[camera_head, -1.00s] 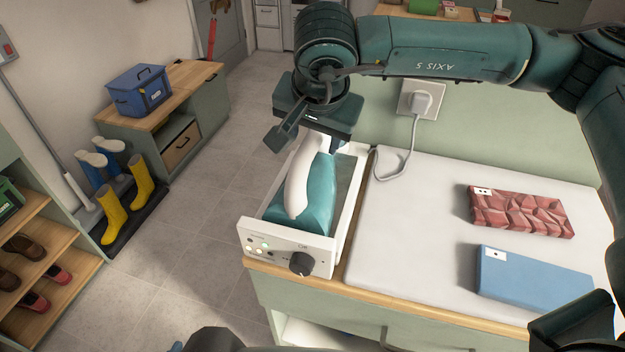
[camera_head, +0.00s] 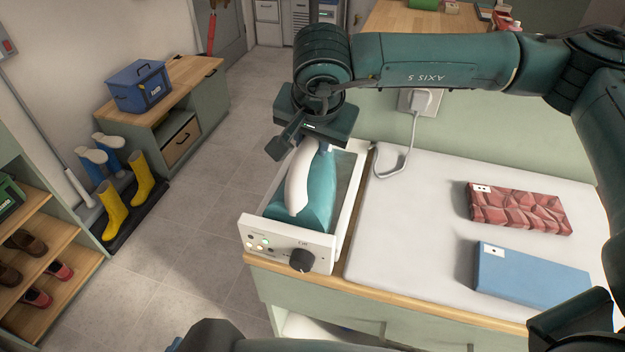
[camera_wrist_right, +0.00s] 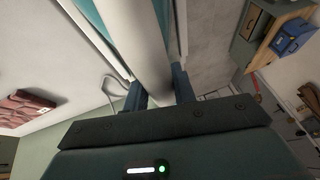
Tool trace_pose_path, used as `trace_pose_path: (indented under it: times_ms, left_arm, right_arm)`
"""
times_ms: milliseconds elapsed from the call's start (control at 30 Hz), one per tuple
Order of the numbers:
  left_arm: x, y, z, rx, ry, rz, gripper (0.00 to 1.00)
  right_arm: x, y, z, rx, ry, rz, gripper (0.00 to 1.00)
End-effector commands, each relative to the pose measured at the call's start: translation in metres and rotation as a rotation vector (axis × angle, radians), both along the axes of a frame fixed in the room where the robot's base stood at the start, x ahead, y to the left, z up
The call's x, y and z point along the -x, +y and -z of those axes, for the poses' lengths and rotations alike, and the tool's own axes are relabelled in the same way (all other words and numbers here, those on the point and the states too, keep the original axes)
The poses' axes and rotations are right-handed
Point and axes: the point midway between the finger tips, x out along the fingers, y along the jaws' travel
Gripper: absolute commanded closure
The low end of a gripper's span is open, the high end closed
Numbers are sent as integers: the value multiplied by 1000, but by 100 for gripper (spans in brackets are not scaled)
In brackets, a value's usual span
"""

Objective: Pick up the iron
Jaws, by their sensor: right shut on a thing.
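The iron (camera_head: 318,195) has a teal body and a white handle (camera_head: 298,183). It sits in a white station with a control panel and a black knob (camera_head: 301,260) at the left end of the counter. My right gripper (camera_head: 312,142) is above the iron, at the far end of its handle. In the right wrist view, the two fingers (camera_wrist_right: 160,92) are on either side of the white handle (camera_wrist_right: 148,45), shut on it. The fingertips are partly hidden in the head view.
A cord runs from a wall plug (camera_head: 423,100) behind the station. Open floor (camera_head: 195,215) lies to the left.

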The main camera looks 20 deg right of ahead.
Motion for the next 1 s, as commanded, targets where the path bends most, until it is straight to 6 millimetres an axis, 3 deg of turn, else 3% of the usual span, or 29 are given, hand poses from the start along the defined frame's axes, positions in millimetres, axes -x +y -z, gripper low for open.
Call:
trace_pose_path:
  times_ms: [1000]
  left_arm:
    - [0, 0, 0, 1, -1, 2, 45]
  right_arm:
    - [0, 0, 0, 0, 1, 1, 100]
